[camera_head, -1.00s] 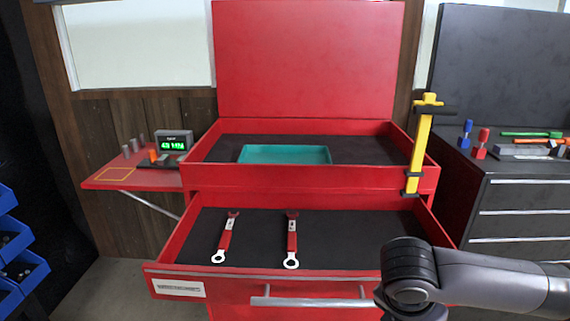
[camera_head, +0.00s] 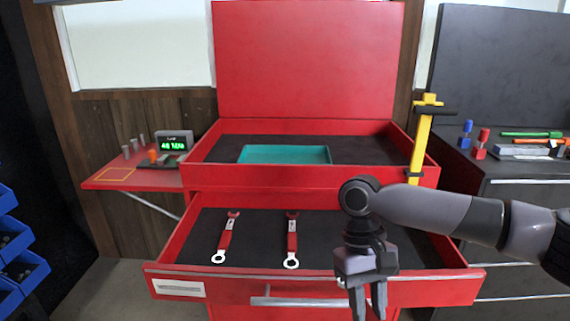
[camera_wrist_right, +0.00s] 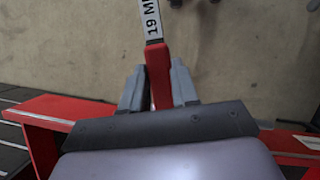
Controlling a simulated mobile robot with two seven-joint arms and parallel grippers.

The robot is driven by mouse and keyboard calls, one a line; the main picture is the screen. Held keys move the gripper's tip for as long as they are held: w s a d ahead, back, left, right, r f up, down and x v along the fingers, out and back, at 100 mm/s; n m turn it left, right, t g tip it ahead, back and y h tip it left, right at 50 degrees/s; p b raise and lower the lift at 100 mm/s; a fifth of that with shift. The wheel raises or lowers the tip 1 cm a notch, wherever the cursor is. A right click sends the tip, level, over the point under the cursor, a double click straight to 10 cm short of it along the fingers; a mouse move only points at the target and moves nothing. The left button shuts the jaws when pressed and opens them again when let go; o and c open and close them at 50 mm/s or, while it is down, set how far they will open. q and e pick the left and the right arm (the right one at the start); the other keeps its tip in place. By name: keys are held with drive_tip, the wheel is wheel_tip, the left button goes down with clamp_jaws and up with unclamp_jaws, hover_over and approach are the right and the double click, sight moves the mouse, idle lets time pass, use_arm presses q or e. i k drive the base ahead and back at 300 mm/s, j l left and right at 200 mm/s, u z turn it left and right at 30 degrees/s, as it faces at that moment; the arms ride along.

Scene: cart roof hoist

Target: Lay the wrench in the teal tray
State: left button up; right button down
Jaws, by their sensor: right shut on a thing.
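My right gripper (camera_head: 369,311) points down over the front right edge of the open drawer. In the right wrist view its fingers (camera_wrist_right: 158,88) are shut on the red handle of a wrench (camera_wrist_right: 157,62), whose pale label reads "19 M", cut off by the frame edge. The teal tray (camera_head: 285,154) lies empty in the top compartment of the red chest, behind and above the drawer. Two other red-handled wrenches, a left one (camera_head: 225,240) and a right one (camera_head: 292,240), lie in the drawer. My left gripper is not in view.
The red lid (camera_head: 308,58) stands raised. A yellow upright bar (camera_head: 421,140) with a black handle stands at the chest's right side. A side shelf (camera_head: 120,170) carries a green-lit display (camera_head: 175,143), its digits unclear. A dark cabinet (camera_head: 520,210) stands right.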

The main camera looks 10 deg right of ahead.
sight(285, 159)
drive_tip(key=i+j, duration=0.25)
drive_tip(key=j, duration=0.15)
drive_tip(key=i+j+z, duration=0.1)
drive_tip(key=i+j, duration=0.15)
drive_tip(key=j, duration=0.15)
drive_tip(key=i+j, duration=0.25)
drive_tip(key=j, duration=0.15)
drive_tip(key=i+j+z, duration=0.1)
drive_tip(key=i+j, duration=0.15)
drive_tip(key=j, duration=0.2)
